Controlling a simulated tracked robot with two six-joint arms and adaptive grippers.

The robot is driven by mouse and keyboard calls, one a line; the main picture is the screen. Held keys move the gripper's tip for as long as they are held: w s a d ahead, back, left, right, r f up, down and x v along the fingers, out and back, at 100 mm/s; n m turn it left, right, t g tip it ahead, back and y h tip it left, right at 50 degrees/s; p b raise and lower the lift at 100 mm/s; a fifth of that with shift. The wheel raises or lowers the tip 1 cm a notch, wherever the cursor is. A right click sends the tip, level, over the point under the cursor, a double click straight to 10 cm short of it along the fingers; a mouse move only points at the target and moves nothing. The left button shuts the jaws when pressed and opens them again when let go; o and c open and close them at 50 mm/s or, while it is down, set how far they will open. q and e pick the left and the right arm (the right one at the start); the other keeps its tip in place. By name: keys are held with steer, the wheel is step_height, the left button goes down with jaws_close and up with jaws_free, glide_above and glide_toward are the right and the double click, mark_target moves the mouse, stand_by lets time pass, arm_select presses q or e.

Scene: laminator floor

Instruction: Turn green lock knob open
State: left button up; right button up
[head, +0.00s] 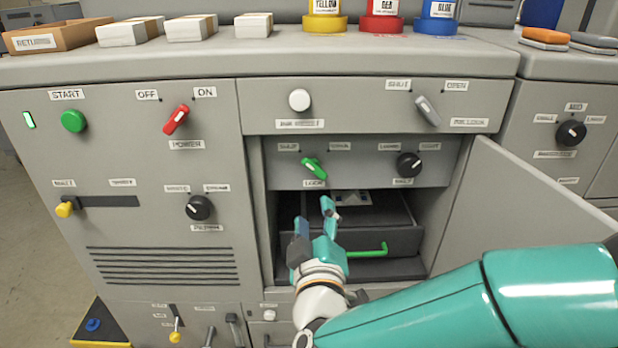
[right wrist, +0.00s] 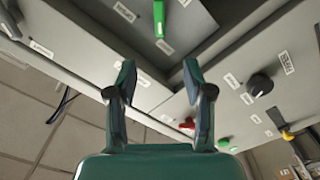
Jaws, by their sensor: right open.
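The green lock knob (head: 314,168) sits on the recessed grey panel above the open compartment, over a label that reads LOCK. Its handle is tilted, with the upper end toward the left label. It also shows at the top of the right wrist view (right wrist: 160,20). My right gripper (head: 315,212) is open and empty, just below the knob and in front of the compartment. Its fingers point up and do not touch the knob. In the right wrist view the open fingers (right wrist: 158,80) frame the panel below the knob. My left gripper is not in view.
A black knob (head: 409,165) is on the same panel. A drawer with a green handle (head: 365,251) is inside the compartment. An open grey door (head: 520,205) stands to the right. A red power switch (head: 176,120) is on the left panel.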

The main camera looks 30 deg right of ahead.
steer(key=p, duration=0.7)
glide_toward(310, 168)
steer(key=s, duration=0.1)
steer(key=b+x, duration=0.1)
steer(key=x, duration=0.9)
steer(key=shift+w, duration=0.45)
steer(key=shift+c, duration=0.2)
jaws_close()
